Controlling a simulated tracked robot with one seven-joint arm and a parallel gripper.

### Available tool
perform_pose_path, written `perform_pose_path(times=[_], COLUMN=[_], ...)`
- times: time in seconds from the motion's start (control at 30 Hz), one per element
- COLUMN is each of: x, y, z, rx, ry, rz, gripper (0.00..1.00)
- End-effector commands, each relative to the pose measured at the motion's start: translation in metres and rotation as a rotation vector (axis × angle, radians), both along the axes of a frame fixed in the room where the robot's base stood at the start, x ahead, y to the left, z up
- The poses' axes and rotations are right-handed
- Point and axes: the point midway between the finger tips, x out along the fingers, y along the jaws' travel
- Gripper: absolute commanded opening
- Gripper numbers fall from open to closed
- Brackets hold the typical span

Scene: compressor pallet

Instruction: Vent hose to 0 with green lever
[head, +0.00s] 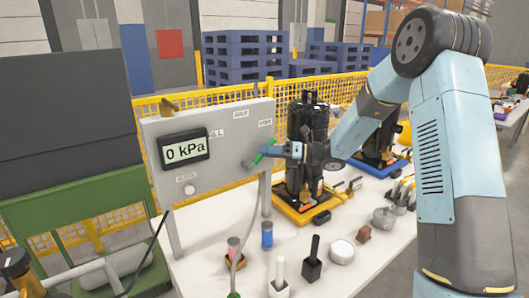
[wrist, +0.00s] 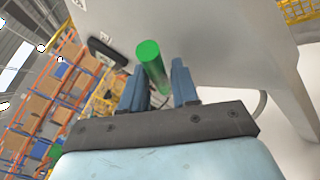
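The green lever (head: 264,151) sticks out from the right part of a grey panel (head: 220,160), under a label that seems to read VENT. The panel's display (head: 185,149) reads 0 kPa. My gripper (head: 284,150) is at the lever. In the wrist view, the lever (wrist: 152,66) lies between the two blue fingers of my gripper (wrist: 160,80). The fingers stand apart, and a narrow gap seems to show beside the lever. Contact with it is hard to tell.
A black compressor (head: 306,145) stands on a yellow tray (head: 301,211) right of the panel. The white table (head: 330,275) also bears a black-handled block (head: 312,262), a round white tin (head: 341,252) and small parts. A yellow mesh fence (head: 225,95) runs behind.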

Motion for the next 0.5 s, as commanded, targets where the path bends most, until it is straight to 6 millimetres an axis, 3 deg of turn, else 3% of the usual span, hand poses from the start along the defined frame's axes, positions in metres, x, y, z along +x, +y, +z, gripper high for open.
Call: perform_pose_path(times=[0.2,0.5], x=[0.001,0.001], y=[0.014,0.015], z=[0.000,0.000], rx=[0.000,0.000], ry=[0.000,0.000], rz=[0.000,0.000], gripper=[0.29,0.29])
